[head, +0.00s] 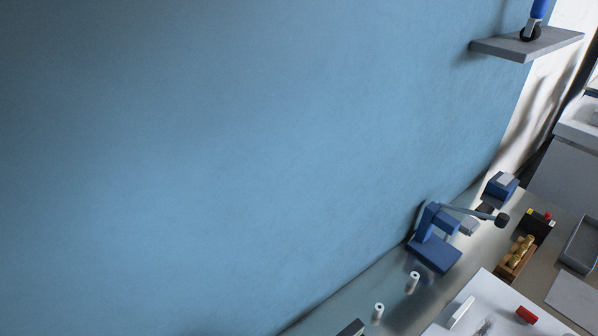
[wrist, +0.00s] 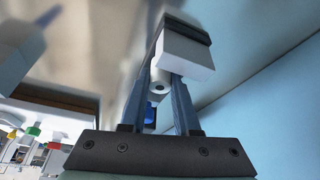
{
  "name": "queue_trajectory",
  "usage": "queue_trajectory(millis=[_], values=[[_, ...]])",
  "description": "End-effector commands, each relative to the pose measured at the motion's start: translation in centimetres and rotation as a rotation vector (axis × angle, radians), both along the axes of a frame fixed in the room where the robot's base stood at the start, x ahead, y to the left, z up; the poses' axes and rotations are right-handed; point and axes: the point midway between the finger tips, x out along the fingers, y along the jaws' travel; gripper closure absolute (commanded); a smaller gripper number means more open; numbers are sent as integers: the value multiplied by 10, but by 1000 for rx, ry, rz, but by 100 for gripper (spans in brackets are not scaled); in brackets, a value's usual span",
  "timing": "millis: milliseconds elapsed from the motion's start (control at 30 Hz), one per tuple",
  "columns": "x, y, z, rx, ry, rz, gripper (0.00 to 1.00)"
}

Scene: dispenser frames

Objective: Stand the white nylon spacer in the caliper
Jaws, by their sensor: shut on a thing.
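In the wrist view my gripper (wrist: 160,88) is shut on a white cylinder with a dark hole in its end, the white nylon spacer (wrist: 157,80). The end with the hole faces the camera. A pale block (wrist: 183,54) with a dark strip along its top sits just beyond the fingertips and partly hides that area; I cannot tell whether it is the caliper. In the head view two white cylinders with dark holes stand on the bench, one farther (head: 413,282) and one nearer (head: 378,312). My gripper does not clearly show there. I cannot pick out the caliper with certainty.
In the head view a blue lever press (head: 434,250) stands by the blue wall. A wooden holder with brass pieces (head: 517,258), a red block (head: 526,315) and a pale bar (head: 462,311) lie to the right. A dark block (head: 351,328) is cut off at the bottom edge.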

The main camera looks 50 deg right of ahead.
Motion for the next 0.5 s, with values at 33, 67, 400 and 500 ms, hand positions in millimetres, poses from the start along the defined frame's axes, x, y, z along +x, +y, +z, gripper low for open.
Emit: queue_trajectory(millis=[33, 67, 400, 500], values=[[0, 0, -1, 0, 0, 0, 67], [0, 0, -1, 0, 0, 0, 61], [0, 0, -1, 0, 0, 0, 40], [0, 0, 2, 0, 0, 0, 40]])
